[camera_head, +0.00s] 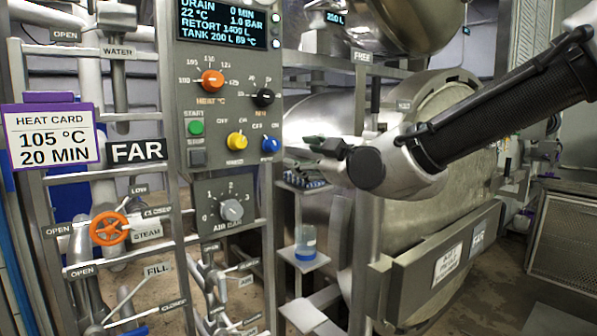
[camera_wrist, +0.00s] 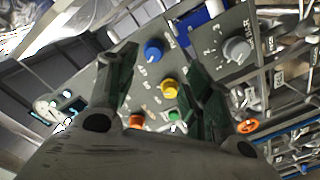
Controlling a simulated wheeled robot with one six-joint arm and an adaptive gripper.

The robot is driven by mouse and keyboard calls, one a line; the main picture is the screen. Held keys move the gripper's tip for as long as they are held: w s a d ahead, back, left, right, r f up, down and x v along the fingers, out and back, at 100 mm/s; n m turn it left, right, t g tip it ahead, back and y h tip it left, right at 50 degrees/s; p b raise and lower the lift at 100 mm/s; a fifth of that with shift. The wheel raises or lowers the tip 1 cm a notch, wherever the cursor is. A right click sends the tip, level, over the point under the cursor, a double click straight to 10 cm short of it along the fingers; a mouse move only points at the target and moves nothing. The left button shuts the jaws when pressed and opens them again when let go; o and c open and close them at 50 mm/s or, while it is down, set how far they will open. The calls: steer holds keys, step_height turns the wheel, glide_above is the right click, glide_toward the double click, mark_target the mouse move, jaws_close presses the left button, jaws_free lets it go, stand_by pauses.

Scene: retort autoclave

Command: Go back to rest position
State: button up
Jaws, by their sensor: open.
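My gripper (camera_head: 318,143) is in front of the retort, to the right of the grey control panel (camera_head: 225,55). It points left toward the panel, and nothing shows between its fingers. In the wrist view my gripper (camera_wrist: 160,85) is open, with its two dark green fingers apart. Between and beyond them are a blue knob (camera_wrist: 154,50), a yellow knob (camera_wrist: 169,88), a green button (camera_wrist: 174,115) and an orange knob (camera_wrist: 136,121) on the panel. The fingers appear to touch none of these.
A heat card (camera_head: 52,135) reads 105 °C, 20 MIN. An orange steam wheel (camera_head: 109,228) is at lower left. A small shelf (camera_head: 308,262) holds a beaker of blue liquid (camera_head: 305,240). The large metal retort (camera_head: 420,225) stands behind my arm. A mesh-sided unit (camera_head: 565,240) stands at right.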

steer(key=s+d+f+m+g+h, duration=0.2)
steer(key=s+f+m+g+h, duration=0.25)
steer(key=f, duration=0.75)
steer(key=s+d+f+m+g+h, duration=0.1)
steer(key=s+d+m, duration=0.4)
steer(key=d, duration=0.9)
steer(key=s+d+f+m+g+h, duration=0.2)
steer(key=s+d+m+g+h, duration=0.2)
steer(key=s+d, duration=0.8)
steer(key=shift+d+m+g, duration=0.45)
steer(key=shift+d+m, duration=0.5)
steer(key=shift+d, duration=0.25)
